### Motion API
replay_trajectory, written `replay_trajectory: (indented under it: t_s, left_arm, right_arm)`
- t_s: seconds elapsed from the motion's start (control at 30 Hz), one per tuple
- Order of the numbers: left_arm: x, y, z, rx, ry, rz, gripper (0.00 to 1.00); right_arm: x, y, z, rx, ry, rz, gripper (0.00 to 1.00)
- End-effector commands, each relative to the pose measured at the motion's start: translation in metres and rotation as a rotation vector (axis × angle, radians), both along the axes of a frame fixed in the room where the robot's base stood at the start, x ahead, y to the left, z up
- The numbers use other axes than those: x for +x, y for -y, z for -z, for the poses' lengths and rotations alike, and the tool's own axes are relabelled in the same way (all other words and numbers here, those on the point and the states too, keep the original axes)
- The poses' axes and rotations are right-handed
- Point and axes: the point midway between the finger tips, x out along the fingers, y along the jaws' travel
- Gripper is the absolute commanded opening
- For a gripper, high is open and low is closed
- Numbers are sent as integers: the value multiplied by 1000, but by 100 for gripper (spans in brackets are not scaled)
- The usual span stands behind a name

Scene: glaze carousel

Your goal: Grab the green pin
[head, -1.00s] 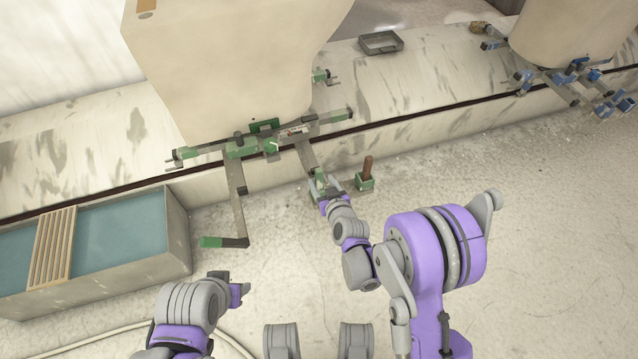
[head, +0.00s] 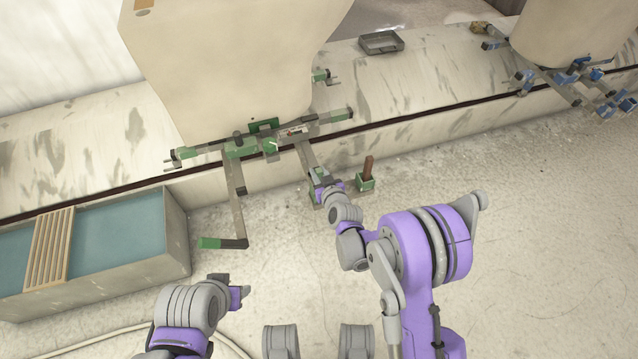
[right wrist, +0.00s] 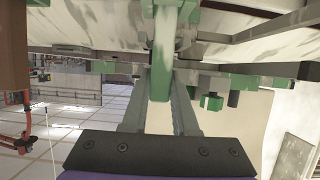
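The green pin (right wrist: 160,60) hangs down as a narrow upright bar in the right wrist view, between the fingers of my right gripper (right wrist: 160,92). The fingers stand apart, one on each side of it; I see no clear contact. In the head view my right gripper (head: 318,181) is at the near end of the carousel arm, where a little green (head: 319,171) shows; the gripper hides most of the pin. My left gripper (head: 242,293) is low at left, away from the carousel, its fingers too small to judge.
A brown handle stands in a green block (head: 366,183) close to the right of my right gripper. Green-ended carousel arms (head: 238,205) spread to the left. A blue-filled trough (head: 185,235) stands at left. A blue-ended carousel (head: 575,75) is at far right. Open floor lies in front.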

Motion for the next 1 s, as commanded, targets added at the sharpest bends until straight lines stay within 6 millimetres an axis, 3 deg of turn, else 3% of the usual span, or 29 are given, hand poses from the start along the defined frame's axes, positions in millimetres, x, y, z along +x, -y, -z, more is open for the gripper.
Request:
replay_trajectory:
  t_s: [0.03, 0.1, 1.0]
  left_arm:
    - [0, 0, 0, 0, 0, 0, 50]
    - [0, 0, 0, 0, 0, 0, 50]
    - [0, 0, 0, 0, 0, 0, 50]
  right_arm:
    - [0, 0, 0, 0, 0, 0, 10]
    - [0, 0, 0, 0, 0, 0, 0]
    - [0, 0, 0, 0, 0, 0, 0]
